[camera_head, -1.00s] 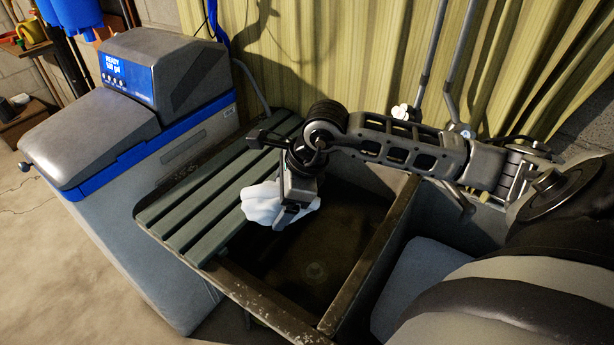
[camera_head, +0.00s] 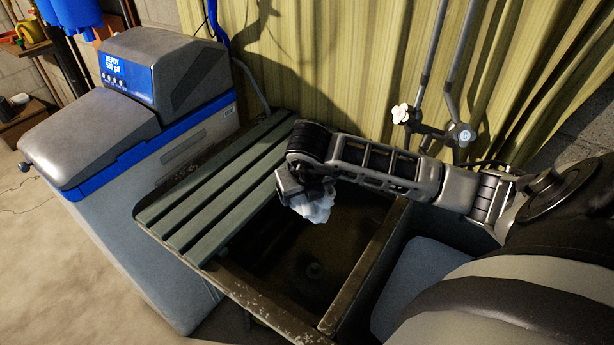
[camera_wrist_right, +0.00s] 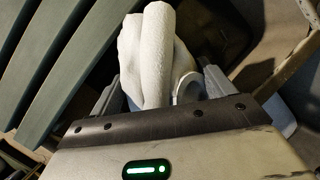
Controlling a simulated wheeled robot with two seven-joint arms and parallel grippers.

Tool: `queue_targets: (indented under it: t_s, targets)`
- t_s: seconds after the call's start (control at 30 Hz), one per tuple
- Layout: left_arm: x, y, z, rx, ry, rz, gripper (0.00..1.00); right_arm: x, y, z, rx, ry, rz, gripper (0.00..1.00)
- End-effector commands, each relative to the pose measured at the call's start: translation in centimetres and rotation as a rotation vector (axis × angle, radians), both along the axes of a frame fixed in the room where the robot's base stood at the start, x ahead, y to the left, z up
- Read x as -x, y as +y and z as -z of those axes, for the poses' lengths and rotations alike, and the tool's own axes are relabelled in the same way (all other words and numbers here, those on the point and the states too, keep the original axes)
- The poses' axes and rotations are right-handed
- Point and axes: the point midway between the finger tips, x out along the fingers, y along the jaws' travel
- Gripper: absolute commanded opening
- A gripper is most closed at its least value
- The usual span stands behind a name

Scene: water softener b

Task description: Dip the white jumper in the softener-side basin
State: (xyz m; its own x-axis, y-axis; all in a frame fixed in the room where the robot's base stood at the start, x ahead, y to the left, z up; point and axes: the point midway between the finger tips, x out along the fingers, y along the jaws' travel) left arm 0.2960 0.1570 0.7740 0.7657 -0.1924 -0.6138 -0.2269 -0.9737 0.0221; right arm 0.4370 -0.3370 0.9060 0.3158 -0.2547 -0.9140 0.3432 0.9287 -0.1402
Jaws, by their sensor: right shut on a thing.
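The white jumper (camera_head: 314,208) is a bunched white bundle hanging under my right gripper (camera_head: 306,190), over the open part of the softener-side basin (camera_head: 290,262). In the right wrist view, the jumper (camera_wrist_right: 152,55) sits between the two fingers of my right gripper (camera_wrist_right: 160,92), which is shut on it. The basin is dark inside, with a round drain showing at its bottom. Whether the jumper touches anything in the basin cannot be told. My left gripper is not in view.
A green slatted board (camera_head: 215,200) covers the left part of the basin. The water softener (camera_head: 130,130) stands to the left. A green curtain (camera_head: 330,60) hangs behind.

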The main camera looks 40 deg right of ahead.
Motion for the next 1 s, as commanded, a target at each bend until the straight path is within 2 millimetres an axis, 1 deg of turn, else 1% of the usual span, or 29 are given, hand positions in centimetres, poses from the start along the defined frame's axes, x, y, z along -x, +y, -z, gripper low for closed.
queue_targets:
  t_s: [0.1,0.9,1.0]
  targets:
    - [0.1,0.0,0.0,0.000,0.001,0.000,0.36,0.0,0.0,1.5,-0.001,0.001,0.001,0.53]
    - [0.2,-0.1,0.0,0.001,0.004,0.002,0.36,0.0,0.0,11.1,-0.001,0.000,-0.001,0.53]
    - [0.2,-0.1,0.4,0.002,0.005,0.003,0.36,0.0,0.0,12.4,-0.001,0.000,-0.001,0.53]
